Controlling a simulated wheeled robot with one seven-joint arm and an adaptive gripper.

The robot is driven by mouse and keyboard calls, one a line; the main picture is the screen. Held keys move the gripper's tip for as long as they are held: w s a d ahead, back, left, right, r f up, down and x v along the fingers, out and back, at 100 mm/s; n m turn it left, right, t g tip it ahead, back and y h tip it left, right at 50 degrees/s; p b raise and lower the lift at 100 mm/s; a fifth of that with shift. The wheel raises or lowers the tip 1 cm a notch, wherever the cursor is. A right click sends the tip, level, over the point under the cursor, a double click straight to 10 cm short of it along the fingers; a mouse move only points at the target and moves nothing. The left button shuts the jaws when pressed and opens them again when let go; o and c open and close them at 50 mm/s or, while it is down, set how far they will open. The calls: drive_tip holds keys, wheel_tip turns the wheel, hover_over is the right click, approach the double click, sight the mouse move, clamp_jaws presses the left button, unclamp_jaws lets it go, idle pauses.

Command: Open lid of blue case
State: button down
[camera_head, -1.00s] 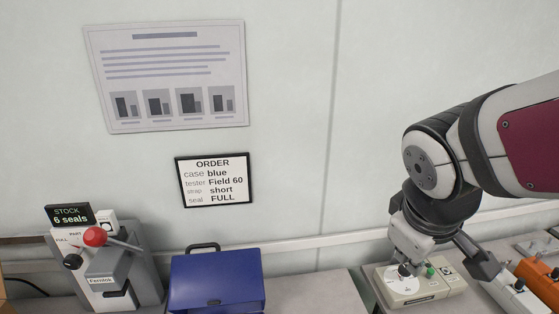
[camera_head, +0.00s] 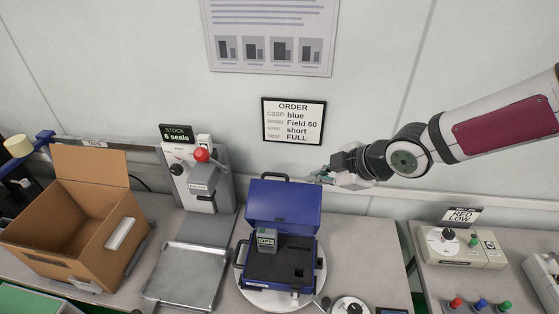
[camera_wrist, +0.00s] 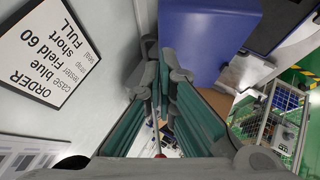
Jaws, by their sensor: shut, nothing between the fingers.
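The blue case (camera_head: 250,262) stands on a round white plate on the bench in the head view. Its lid (camera_head: 283,205) is raised steeply at the back, with the dark inside of the base showing. A grey tester (camera_head: 266,240) with a small greenish display sits in the left part of the dark insert. My gripper (camera_head: 322,175) is shut and empty beside the lid's upper right corner; whether it touches the lid is unclear. In the wrist view the blue lid (camera_wrist: 205,35) fills the upper middle, close beyond the teal-padded fingers (camera_wrist: 160,65).
A cardboard box (camera_head: 65,235), a metal tray (camera_head: 188,275) and a grey press with a red knob (camera_head: 202,155) stand left. A dial unit (camera_head: 350,306) is at the front. A second bench at right holds a beige device (camera_head: 455,248). The wall is close behind.

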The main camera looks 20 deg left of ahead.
drive_tip(key=s+a+r+n+y, duration=0.1)
drive_tip(key=a+r+n+y, duration=0.1)
drive_tip(key=a+r+y, duration=0.15)
drive_tip(key=shift+h, duration=0.45)
drive_tip(key=x, duration=0.3)
drive_tip(key=p+x, duration=0.1)
drive_tip(key=x, duration=0.3)
drive_tip(key=p+x, duration=0.1)
drive_tip(key=x, duration=0.2)
drive_tip(key=shift+s+a, duration=0.25)
drive_tip(key=shift+a, duration=0.15)
drive_tip(key=shift+w+f+m, duration=0.3)
drive_tip(key=shift+w+f, duration=0.45)
drive_tip(key=shift+f, duration=0.2)
drive_tip(key=shift+w+a+f, duration=0.25)
drive_tip(key=shift+w+f, duration=0.3)
drive_tip(key=shift+f, duration=0.15)
drive_tip(key=w+f+b, duration=0.1)
drive_tip(key=w+b, duration=0.1)
drive_tip(key=w+a+f+b, duration=0.1)
drive_tip(key=w+b, duration=0.2)
drive_tip(key=w+f+b, duration=0.2)
drive_tip(key=b, duration=0.1)
drive_tip(key=shift+w+a, duration=0.15)
drive_tip(key=shift+a, duration=0.2)
drive_tip(key=shift+r, duration=0.1)
